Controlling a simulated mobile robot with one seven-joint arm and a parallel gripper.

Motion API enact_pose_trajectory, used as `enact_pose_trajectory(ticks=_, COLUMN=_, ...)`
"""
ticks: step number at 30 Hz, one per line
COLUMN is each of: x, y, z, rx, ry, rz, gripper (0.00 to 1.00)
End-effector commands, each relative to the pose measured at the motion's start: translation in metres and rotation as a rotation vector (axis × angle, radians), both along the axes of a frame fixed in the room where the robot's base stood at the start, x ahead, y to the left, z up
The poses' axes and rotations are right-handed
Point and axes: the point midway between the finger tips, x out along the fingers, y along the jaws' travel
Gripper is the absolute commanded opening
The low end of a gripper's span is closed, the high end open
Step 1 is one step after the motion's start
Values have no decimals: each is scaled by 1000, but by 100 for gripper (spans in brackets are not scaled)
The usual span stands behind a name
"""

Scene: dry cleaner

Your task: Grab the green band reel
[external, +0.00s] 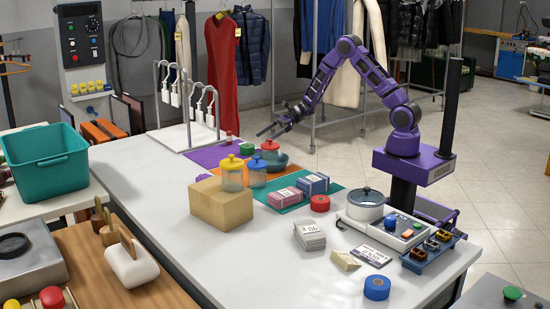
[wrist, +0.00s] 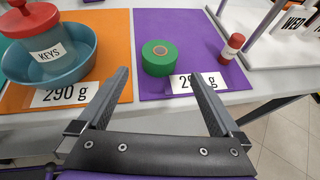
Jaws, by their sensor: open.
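The green band reel (wrist: 157,58) lies flat on the purple mat (wrist: 206,25) in the wrist view, showing a tan core. It also shows in the external view (external: 247,148) behind the lidded jars. My gripper (wrist: 158,88) is open and empty, with its two fingers spread on either side of the reel's line of sight. It is apart from the reel, on the near side of it. In the external view my gripper (external: 268,130) hangs above the far edge of the table, to the right of the reel.
A blue bowl (wrist: 78,75) holding a red-lidded KEYS jar (wrist: 42,45) stands on the orange mat (wrist: 112,50), left of the reel. A small red-and-white bottle (wrist: 231,48) stands to its right. A "290 g" label (wrist: 185,84) lies in front. A white hanger rack (wrist: 270,62) stands farther right.

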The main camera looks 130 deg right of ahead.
Motion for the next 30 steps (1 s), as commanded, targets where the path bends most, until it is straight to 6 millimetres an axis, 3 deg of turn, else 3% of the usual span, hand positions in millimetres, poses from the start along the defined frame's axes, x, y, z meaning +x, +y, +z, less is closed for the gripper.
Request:
enact_pose_trajectory(ticks=4, x=27, y=-5, z=-14, rx=1, ry=1, rz=3, gripper=100)
enact_pose_trajectory(ticks=14, x=52, y=-9, z=-25, rx=-1, ry=0, rz=3, gripper=100)
enact_pose_trajectory(ticks=21, x=84, y=-16, z=-38, rx=-2, ry=1, rz=2, gripper=100)
enact_pose_trajectory(ticks=30, x=91, y=-17, z=-40, rx=-2, ry=0, rz=1, gripper=100)
